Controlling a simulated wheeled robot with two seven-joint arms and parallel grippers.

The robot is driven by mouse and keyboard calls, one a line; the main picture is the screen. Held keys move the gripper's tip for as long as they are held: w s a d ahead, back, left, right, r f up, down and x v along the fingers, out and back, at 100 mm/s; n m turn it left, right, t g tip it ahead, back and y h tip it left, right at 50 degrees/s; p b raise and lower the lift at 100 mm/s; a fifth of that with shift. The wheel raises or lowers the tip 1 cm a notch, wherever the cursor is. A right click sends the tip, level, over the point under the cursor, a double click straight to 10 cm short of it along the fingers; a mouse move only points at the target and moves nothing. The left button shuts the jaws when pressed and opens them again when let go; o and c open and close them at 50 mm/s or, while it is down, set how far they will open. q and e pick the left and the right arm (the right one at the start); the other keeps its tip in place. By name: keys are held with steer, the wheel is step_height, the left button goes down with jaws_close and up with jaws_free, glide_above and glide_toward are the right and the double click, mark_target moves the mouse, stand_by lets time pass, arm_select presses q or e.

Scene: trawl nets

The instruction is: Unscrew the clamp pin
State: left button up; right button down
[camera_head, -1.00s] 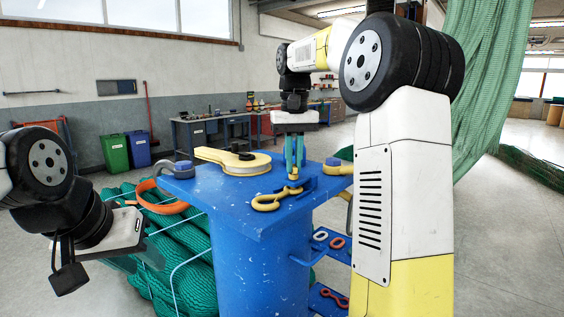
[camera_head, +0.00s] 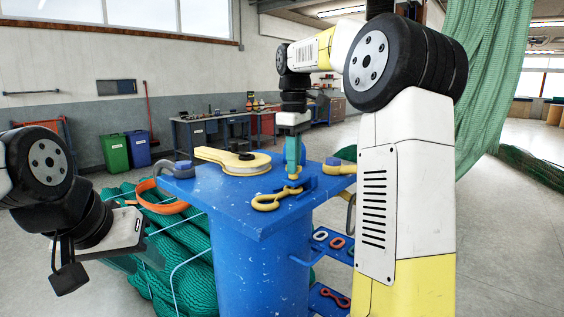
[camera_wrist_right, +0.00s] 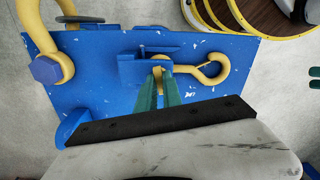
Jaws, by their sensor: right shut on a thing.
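The blue clamp (camera_wrist_right: 130,68) sits at the edge of the blue stand's top (camera_head: 225,205). The small brass-yellow clamp pin (camera_head: 293,189) shows just under my right gripper's fingertips. My right gripper (camera_head: 293,176) points down from above, its teal fingers shut on the pin. In the right wrist view the fingertips (camera_wrist_right: 159,74) meet at the pin beside the clamp body and hide most of it. A yellow hook (camera_wrist_right: 211,70) lies beside the clamp, also seen in the head view (camera_head: 267,203). My left gripper (camera_head: 140,258) hangs at the left, away from the stand; its fingers are unclear.
A yellow block with a pulley wheel (camera_head: 233,160) lies on the stand top. A grey shackle (camera_head: 181,170) and a yellow shackle (camera_head: 338,168) stand at its corners. An orange strap (camera_head: 160,206) and green netting (camera_head: 180,265) lie left of the stand.

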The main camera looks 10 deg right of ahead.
steer(key=n, duration=0.5)
steer(key=shift+f+n, duration=0.2)
steer(key=shift+n, duration=0.1)
steer(key=n, duration=1)
steer(key=shift+n, duration=2.6)
steer(key=c, duration=1.5)
jaws_free()
steer(key=shift+r, duration=0.1)
